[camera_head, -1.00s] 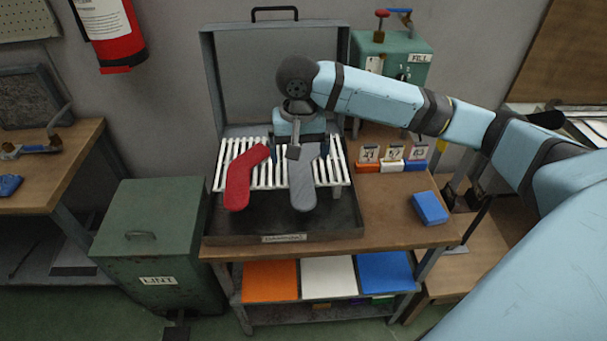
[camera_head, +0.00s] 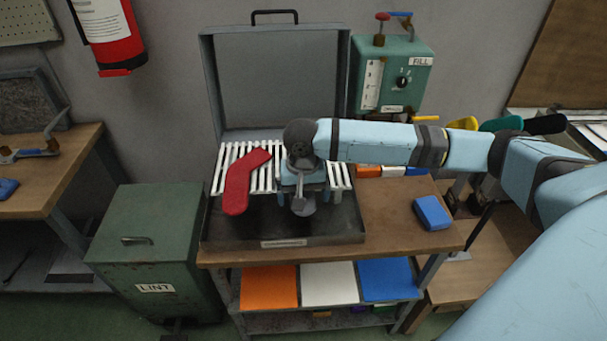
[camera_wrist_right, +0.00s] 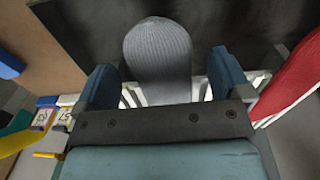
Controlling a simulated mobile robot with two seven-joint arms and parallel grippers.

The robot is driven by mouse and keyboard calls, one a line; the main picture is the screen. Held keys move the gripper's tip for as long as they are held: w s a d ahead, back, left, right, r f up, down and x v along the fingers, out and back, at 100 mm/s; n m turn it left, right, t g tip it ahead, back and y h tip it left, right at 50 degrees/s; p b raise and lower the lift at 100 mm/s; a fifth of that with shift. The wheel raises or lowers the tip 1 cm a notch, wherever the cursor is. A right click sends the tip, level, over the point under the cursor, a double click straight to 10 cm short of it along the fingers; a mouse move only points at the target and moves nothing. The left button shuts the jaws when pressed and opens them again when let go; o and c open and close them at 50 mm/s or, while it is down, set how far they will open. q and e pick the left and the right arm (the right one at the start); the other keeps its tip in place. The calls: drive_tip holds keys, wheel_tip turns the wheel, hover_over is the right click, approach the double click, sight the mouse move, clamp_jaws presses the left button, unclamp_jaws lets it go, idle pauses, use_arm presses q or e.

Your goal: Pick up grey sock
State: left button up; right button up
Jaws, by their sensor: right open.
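The grey sock (camera_wrist_right: 158,50) is ribbed and lies on the white slatted rack. In the wrist view it sits between the two blue fingers of my right gripper (camera_wrist_right: 164,78), with a gap on each side. In the head view my right gripper (camera_head: 305,194) is right over it, open, and hides most of it. Only its rounded end (camera_head: 304,209) shows below the gripper. My left gripper is not in view.
A red sock (camera_head: 241,184) lies left of the grey one on the rack (camera_head: 219,170), inside an open case with a raised lid (camera_head: 273,85). A blue block (camera_head: 432,212) lies on the bench to the right. A green lint bin (camera_head: 150,245) stands at the left.

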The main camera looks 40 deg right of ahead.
drive_tip(key=shift+f, duration=0.3)
drive_tip(key=c, duration=0.8)
drive_tip(key=shift+r, duration=0.1)
